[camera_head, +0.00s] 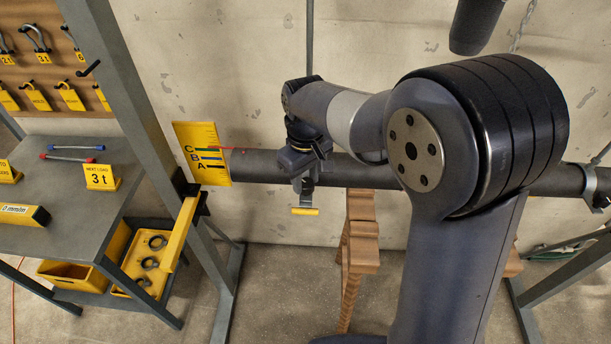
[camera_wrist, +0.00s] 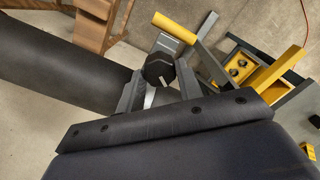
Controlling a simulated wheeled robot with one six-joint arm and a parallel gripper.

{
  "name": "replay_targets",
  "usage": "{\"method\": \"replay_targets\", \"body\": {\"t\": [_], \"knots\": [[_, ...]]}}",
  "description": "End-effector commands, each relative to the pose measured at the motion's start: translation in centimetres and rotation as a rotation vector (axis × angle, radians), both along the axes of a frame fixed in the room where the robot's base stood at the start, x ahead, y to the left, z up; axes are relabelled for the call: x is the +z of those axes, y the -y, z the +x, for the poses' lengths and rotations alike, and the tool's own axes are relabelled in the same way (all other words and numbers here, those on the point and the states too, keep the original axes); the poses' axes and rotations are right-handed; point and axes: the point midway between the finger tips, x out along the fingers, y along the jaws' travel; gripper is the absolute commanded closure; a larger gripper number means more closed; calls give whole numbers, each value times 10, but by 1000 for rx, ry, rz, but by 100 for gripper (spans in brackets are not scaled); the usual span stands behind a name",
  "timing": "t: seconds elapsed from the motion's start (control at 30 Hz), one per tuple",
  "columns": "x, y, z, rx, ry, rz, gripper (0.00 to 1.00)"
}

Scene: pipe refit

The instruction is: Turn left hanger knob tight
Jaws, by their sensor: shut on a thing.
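The black hanger knob (camera_wrist: 158,68) sits between the two grey fingers of my gripper (camera_wrist: 161,78) in the wrist view, beside the dark pipe (camera_wrist: 60,78). My gripper is shut on the knob. In the head view my gripper (camera_head: 302,178) is at the pipe (camera_head: 255,165), under a hanging rod (camera_head: 310,40), and the knob itself is hidden by my wrist. A yellow-ended handle (camera_head: 305,211) hangs just below the gripper; its yellow bar also shows past the knob in the wrist view (camera_wrist: 174,28).
A yellow gauge board (camera_head: 202,153) marked C, B, A stands left of the gripper by a grey post (camera_head: 135,95). A wooden stand (camera_head: 360,245) is under the pipe. A grey bench (camera_head: 80,200) with a "3 t" sign (camera_head: 101,177) is at left. Another hanger (camera_head: 592,185) is at far right.

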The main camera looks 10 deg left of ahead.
Motion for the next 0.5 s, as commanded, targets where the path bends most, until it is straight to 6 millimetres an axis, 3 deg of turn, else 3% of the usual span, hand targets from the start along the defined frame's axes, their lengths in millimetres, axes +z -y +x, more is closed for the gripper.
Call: {"method": "replay_targets", "body": {"t": [0.5], "knots": [[1,1,1,-490,1,1,89]]}}
